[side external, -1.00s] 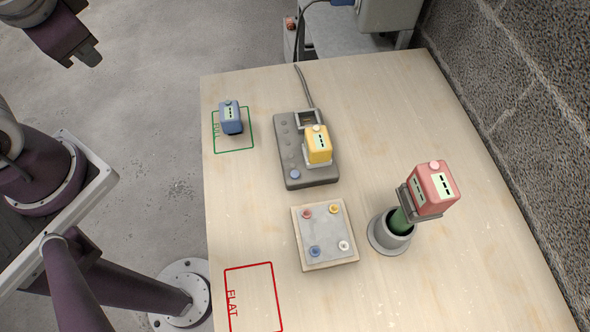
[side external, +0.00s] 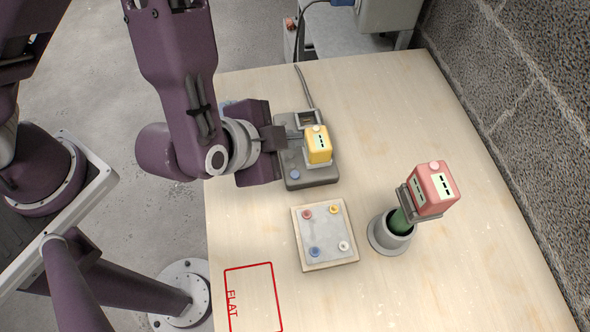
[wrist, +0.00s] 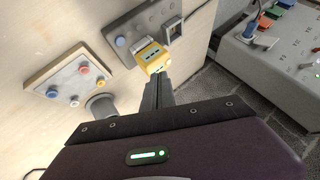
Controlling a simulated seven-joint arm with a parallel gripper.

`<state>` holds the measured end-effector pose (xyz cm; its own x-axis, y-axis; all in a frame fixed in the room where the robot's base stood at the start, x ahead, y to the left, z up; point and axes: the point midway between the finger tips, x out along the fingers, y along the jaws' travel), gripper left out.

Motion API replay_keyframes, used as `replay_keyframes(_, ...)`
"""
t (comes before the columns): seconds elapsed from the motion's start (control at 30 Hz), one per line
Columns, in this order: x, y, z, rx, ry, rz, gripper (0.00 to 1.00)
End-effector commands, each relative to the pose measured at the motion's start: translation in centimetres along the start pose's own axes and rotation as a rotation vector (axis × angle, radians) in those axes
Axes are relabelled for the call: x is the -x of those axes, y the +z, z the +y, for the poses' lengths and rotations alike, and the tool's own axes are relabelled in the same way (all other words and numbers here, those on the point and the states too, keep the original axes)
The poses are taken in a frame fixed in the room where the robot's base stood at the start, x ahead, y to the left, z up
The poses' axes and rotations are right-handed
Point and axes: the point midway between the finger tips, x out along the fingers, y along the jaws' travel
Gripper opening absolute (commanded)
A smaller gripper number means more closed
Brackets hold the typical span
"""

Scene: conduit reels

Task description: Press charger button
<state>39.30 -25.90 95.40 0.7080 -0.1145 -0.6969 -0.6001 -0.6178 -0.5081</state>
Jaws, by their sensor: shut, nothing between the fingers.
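The grey charger (side external: 318,177) lies on the table, with a yellow battery pack (side external: 319,144) standing in it and a blue button (side external: 295,174) near its front left corner. In the wrist view the charger (wrist: 140,17), the blue button (wrist: 120,42) and the yellow pack (wrist: 152,56) show at the top. My gripper (side external: 297,134) is shut and empty, over the left part of the charger beside the yellow pack. Its fingers (wrist: 160,80) point toward the pack in the wrist view; I cannot tell whether they touch. The blue button is uncovered.
A board (side external: 323,264) with red, yellow, blue and white buttons lies in front of the charger. A red pack (side external: 434,188) sits tilted above a grey cup (side external: 388,236) at right. A red FLAT outline (side external: 253,300) is empty. My arm mostly hides the blue pack and green outline.

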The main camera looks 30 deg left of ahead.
Motion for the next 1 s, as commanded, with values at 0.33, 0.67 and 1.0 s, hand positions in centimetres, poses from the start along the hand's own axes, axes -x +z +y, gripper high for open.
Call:
replay_keyframes(0.33,-0.1,0.0,0.1,0.001,0.002,0.002,0.0)
replay_keyframes(0.67,-2.8,2.1,2.2,-0.001,0.003,-0.003,0.0)
replay_keyframes(1.0,-5.7,4.1,4.2,0.0,0.001,0.0,0.0)
